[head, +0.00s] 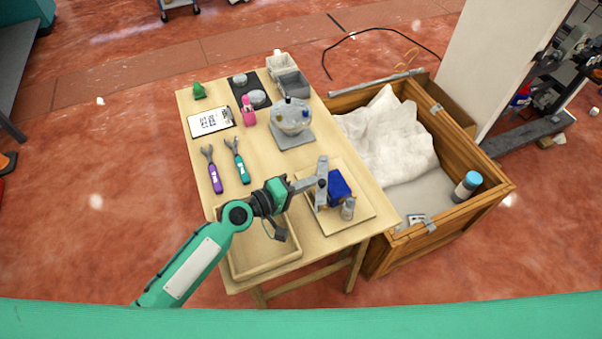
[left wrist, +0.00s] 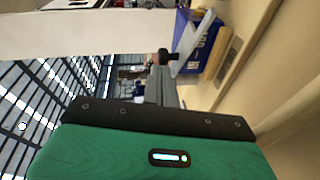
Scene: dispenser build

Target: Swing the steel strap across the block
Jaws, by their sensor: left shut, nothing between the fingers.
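A blue block (head: 340,186) sits on a pale board (head: 348,226) at the near right of the table. The grey steel strap (head: 322,181) shows at the block's left side, running up and down in the head view. In the left wrist view a light grey strap (left wrist: 192,45) lies close against the blue block (left wrist: 186,28). My left gripper (head: 309,184) is shut and empty, its fingertips at the left side of the strap; I cannot tell whether they touch. The gripper fingers (left wrist: 163,85) point toward the block in the wrist view. My right gripper is not in view.
A grey cylinder (head: 348,208) stands close in front of the block. A shallow wooden tray (head: 264,273) lies below my left arm. Wrenches, a clipboard (head: 211,121) and a round grey fixture (head: 291,118) are farther back. A wooden crate (head: 447,235) stands to the right.

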